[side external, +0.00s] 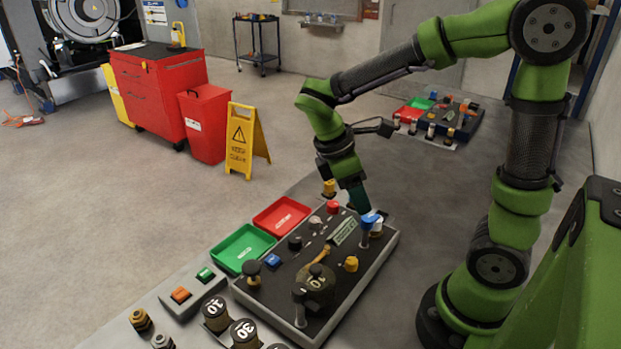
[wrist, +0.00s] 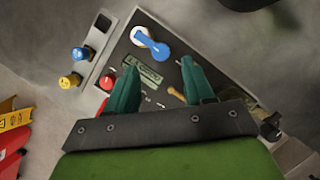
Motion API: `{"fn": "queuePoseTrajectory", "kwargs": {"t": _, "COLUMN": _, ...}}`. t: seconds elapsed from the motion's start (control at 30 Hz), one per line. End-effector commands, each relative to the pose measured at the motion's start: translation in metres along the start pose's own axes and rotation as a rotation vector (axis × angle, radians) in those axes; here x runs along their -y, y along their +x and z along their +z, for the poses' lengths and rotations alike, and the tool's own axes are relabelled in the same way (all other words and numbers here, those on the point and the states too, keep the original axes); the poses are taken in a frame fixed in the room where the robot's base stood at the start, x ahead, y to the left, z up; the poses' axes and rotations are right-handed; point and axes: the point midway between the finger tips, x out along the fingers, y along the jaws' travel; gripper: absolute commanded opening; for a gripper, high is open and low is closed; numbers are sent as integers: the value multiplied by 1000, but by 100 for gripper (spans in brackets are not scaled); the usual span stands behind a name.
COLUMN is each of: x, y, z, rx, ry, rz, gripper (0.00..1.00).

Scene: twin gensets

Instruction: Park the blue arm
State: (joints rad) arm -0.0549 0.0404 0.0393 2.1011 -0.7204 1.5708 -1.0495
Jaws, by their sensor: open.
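The blue arm (wrist: 153,44) is a short lever on a round white hub (wrist: 137,35) near the panel's corner in the wrist view. In the side external view the blue arm (side external: 370,219) is at the far right corner of the dark control panel (side external: 385,250), partly behind or close to my fingers. My gripper (wrist: 158,62) is open, with its two teal fingers apart and nothing between their tips. In the side external view my gripper (side external: 358,197) points down just above that corner. The blue arm lies just ahead of the fingertips in the wrist view; contact cannot be told.
The panel carries a red button (side external: 333,207), a yellow knob (side external: 351,263) and a large dark dial (side external: 316,283). Red (side external: 281,216) and green (side external: 243,248) trays lie beside it. A box with blue (wrist: 80,54) and yellow (wrist: 68,81) knobs stands nearby.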

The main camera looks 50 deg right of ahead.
Motion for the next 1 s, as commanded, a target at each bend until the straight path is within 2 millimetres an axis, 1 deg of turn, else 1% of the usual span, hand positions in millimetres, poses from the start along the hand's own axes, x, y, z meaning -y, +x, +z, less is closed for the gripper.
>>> {"fn": "queuePoseTrajectory", "kwargs": {"t": 0.03, "x": 1, "y": 11, "z": 1, "rx": 3, "ry": 0, "rz": -5, "gripper": 52}}
{"fn": "queuePoseTrajectory", "kwargs": {"t": 0.1, "x": 1, "y": 25, "z": 0, "rx": 4, "ry": -1, "rz": -4, "gripper": 52}}
{"fn": "queuePoseTrajectory", "kwargs": {"t": 0.2, "x": 1, "y": 40, "z": 0, "rx": 2, "ry": -1, "rz": -3, "gripper": 52}}
{"fn": "queuePoseTrajectory", "kwargs": {"t": 0.3, "x": 0, "y": 52, "z": 0, "rx": 2, "ry": 0, "rz": -3, "gripper": 52}}
{"fn": "queuePoseTrajectory", "kwargs": {"t": 0.47, "x": 0, "y": 60, "z": 0, "rx": 0, "ry": 1, "rz": -1, "gripper": 52}}
{"fn": "queuePoseTrajectory", "kwargs": {"t": 0.73, "x": 0, "y": 61, "z": 0, "rx": -1, "ry": 1, "rz": 0, "gripper": 52}}
{"fn": "queuePoseTrajectory", "kwargs": {"t": 1.0, "x": 0, "y": 60, "z": 0, "rx": -1, "ry": 0, "rz": 0, "gripper": 11}}
